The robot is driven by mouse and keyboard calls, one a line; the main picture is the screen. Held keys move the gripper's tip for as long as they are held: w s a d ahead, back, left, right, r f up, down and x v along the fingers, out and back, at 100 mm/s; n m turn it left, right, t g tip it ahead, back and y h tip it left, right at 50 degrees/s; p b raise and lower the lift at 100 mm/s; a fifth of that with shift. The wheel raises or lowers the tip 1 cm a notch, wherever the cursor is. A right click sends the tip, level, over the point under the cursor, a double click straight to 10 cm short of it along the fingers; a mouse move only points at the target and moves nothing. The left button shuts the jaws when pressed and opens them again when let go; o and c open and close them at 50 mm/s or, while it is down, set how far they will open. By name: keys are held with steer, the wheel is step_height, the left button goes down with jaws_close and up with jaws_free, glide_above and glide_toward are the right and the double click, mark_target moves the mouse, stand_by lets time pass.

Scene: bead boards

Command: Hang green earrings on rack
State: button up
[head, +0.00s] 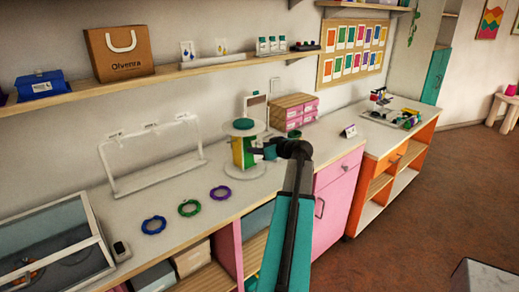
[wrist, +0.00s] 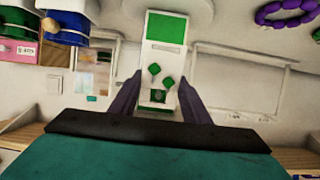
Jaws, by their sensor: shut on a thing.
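My gripper (wrist: 160,98) is shut on a white earring card (wrist: 155,28) with a green panel and green earrings (wrist: 160,75). The card sits between the two dark fingers in the wrist view. In the head view my gripper (head: 268,151) is beside the ribbon spool stand, above the counter; the card cannot be made out clearly there. The white rack (head: 158,182) stands on the counter at the left, against the wall, with small tags along its top bar. My gripper is to the right of the rack and apart from it. A white frame, apparently the rack, shows behind the card in the wrist view (wrist: 240,62).
The spool stand (head: 243,152) stands between rack and gripper. Blue (head: 154,225), green (head: 189,208) and purple (head: 220,193) bracelets lie on the counter (head: 185,235). A glass-topped case (head: 50,240) is at left. Pink drawers (head: 294,112) stand behind. A shelf (head: 185,72) runs above.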

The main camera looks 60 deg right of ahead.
steer(key=shift+w+d+p, duration=0.25)
steer(key=shift+w+p, duration=0.1)
steer(key=shift+w, duration=0.5)
steer(key=shift+f+b, duration=0.35)
steer(key=shift+b, duration=0.45)
stand_by(0.4)
steer(key=shift+b, duration=0.65)
stand_by(1.1)
steer(key=o, duration=1.8)
steer(key=shift+c, duration=0.2)
steer(key=shift+s, duration=0.15)
steer(key=s+a+f+b, duration=0.1)
steer(key=s+a+b, duration=0.1)
steer(key=s+b, duration=0.2)
steer(key=shift+s+a, duration=0.25)
steer(key=shift+s, duration=1.4)
